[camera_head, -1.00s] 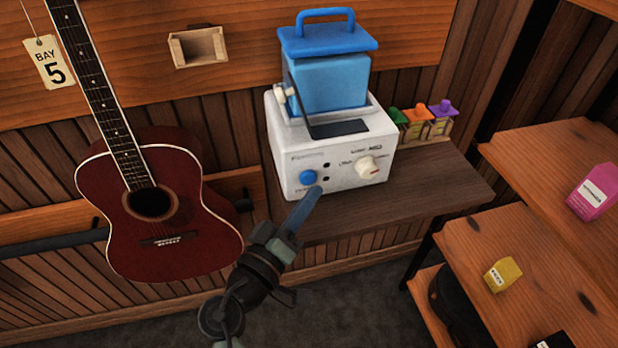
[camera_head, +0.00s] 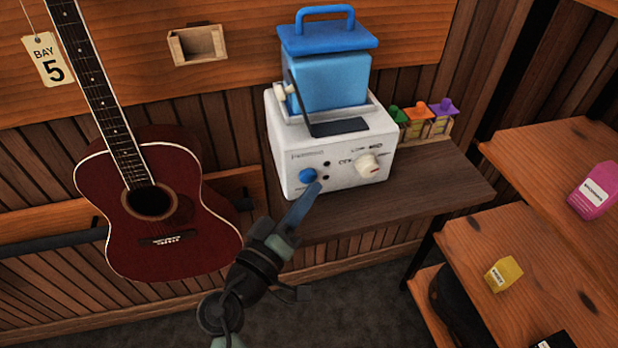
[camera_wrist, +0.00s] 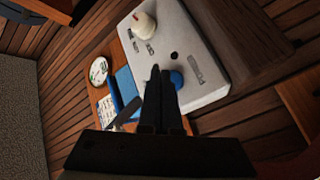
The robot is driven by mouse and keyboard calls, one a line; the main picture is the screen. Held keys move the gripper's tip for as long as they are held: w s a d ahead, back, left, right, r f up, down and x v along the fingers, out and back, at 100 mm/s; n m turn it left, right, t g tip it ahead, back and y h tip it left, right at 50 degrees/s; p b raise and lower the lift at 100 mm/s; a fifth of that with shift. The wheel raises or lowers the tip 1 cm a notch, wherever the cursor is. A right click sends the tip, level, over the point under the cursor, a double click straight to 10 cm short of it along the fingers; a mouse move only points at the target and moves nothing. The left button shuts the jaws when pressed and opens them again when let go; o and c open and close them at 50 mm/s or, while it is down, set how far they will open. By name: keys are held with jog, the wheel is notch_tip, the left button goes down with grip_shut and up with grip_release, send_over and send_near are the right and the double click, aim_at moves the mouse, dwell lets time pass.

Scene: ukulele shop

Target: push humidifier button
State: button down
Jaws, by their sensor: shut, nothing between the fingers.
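The humidifier (camera_head: 345,165) is a white box with a blue tank (camera_head: 328,80) and blue lid on top, standing on a dark wooden shelf. Its round blue button (camera_head: 308,176) is at the lower left of the front face, and a cream knob (camera_head: 368,165) is at the right. My gripper (camera_head: 317,188) is shut and empty, its fingertips just right of and slightly below the button in the head view. In the wrist view the fingertips (camera_wrist: 160,72) lie beside the button (camera_wrist: 177,79), which is partly hidden by them. I cannot tell whether they touch the front face.
A red guitar (camera_head: 155,205) hangs at the left. Several small coloured-top boxes (camera_head: 420,121) stand right of the humidifier. Stepped wooden shelves (camera_head: 530,240) at the right hold a yellow box (camera_head: 503,274) and a pink bottle (camera_head: 594,191). The dark shelf (camera_head: 430,185) is bare at its right.

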jog(key=shift+w+a, duration=0.1)
jog(key=shift+w, duration=0.15)
jog(key=shift+w+a+b, duration=0.1)
jog(key=shift+w+b, duration=0.4)
jog(key=shift+b, duration=0.05)
dwell(0.5)
jog(key=shift+s, duration=0.2)
jog(key=shift+s+d, duration=0.25)
jog(key=shift+s, duration=0.5)
jog(key=s, duration=0.2)
jog(key=s+d, duration=0.1)
jog(key=s, duration=0.2)
jog(key=shift+s+d+p, duration=0.25)
jog(key=shift+s+p, duration=0.05)
jog(key=shift+s, duration=0.1)
